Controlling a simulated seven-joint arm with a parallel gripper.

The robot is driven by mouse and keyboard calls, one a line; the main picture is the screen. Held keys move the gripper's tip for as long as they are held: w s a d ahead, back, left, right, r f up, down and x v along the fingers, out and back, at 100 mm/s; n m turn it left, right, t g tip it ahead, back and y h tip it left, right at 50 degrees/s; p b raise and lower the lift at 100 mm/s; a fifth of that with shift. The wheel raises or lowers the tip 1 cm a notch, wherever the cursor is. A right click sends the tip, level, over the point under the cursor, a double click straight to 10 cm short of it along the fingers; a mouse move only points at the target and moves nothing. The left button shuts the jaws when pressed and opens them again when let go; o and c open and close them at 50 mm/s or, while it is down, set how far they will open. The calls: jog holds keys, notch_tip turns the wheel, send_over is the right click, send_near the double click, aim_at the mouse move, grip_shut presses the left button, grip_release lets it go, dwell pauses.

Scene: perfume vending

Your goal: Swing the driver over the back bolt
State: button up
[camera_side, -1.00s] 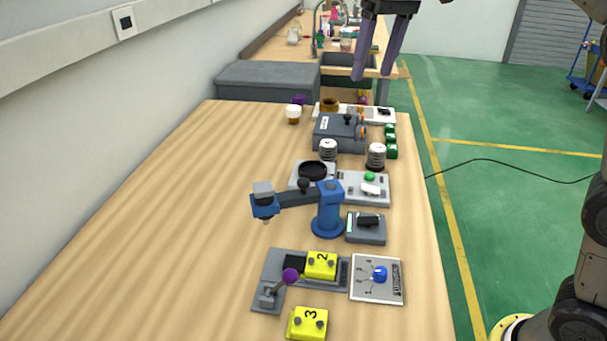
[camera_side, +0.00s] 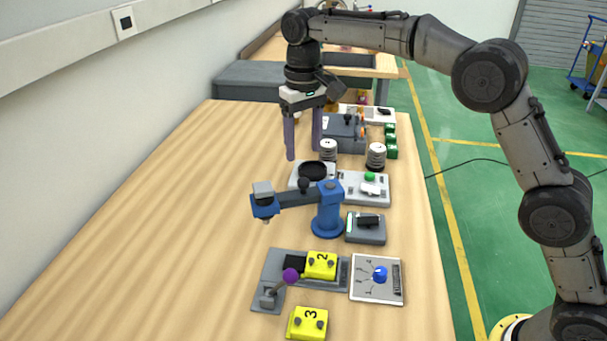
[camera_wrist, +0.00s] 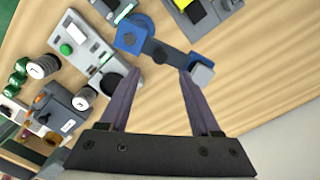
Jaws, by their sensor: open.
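The driver (camera_side: 264,203) is a blue and grey head at the left end of a dark swing arm on a blue post (camera_side: 328,212). It hangs over bare table, left of the yellow block marked 2 (camera_side: 321,265). That block sits in a grey fixture (camera_side: 272,262) and shows two dark bolt heads. My gripper (camera_side: 303,150) is open and empty, above the table behind the driver. In the wrist view, the driver (camera_wrist: 201,72) and its swing arm lie beyond my open fingers (camera_wrist: 155,85). No finger touches the driver.
A yellow block marked 3 (camera_side: 308,323) lies in front. A purple-knobbed lever (camera_side: 291,276) stands by the fixture, and a blue dial panel (camera_side: 377,278) is to its right. A black dish (camera_side: 313,170) and green-button box (camera_side: 369,188) stand behind the post. The table's left side is clear.

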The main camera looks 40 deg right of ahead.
aim_at(304, 181)
notch_tip(304, 181, down, 8)
dwell(0.4)
grip_shut()
jog(key=shift+r, duration=0.1)
dwell(1.2)
